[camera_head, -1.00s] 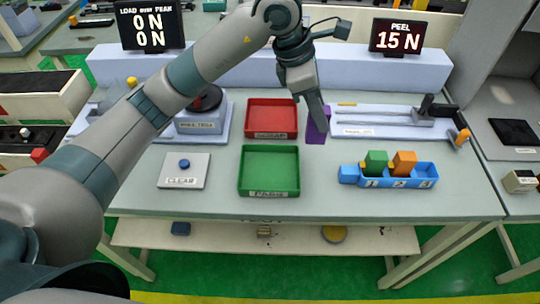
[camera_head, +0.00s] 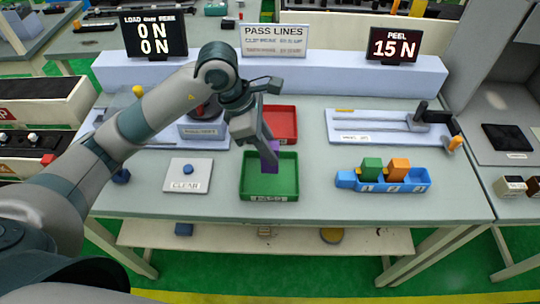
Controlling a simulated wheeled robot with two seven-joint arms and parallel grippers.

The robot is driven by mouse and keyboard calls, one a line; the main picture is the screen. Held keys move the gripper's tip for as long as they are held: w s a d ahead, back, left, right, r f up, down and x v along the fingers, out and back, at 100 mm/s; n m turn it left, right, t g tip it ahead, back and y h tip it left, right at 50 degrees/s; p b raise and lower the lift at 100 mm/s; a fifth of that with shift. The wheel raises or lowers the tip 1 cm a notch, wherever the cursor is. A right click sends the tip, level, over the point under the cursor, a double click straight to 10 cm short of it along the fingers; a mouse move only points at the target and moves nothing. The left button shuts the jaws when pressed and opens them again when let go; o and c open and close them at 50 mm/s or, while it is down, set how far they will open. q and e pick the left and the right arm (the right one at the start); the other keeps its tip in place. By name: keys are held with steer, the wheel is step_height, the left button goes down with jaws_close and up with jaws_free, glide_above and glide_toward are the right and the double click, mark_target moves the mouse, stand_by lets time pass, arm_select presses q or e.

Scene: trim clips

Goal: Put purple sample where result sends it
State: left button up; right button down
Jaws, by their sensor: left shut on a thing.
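My left gripper (camera_head: 268,153) is shut on the purple sample (camera_head: 270,164). It holds the sample over the green tray (camera_head: 292,193), near the middle of its back part. I cannot tell whether the sample touches the tray floor. The red tray (camera_head: 287,112) stands just behind the green one, partly hidden by my gripper. The peel display (camera_head: 393,45) reads 15 N. The load display (camera_head: 154,37) reads 0 N on both lines. A pass lines sign (camera_head: 273,40) stands at the back; its smaller text is too blurred to read. My right gripper is not in view.
A blue rack (camera_head: 413,186) holds a green block (camera_head: 371,169) and an orange block (camera_head: 399,169) at the right. The peel fixture (camera_head: 350,127) lies behind it. A clear button plate (camera_head: 187,175) sits left of the green tray.

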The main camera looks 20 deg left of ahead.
arm_select(q)
steer(key=shift+f+p, duration=0.85)
steer(key=shift+f, duration=1.1)
steer(key=shift+f, duration=0.15)
steer(key=o, duration=1.1)
steer(key=shift+c, duration=0.2)
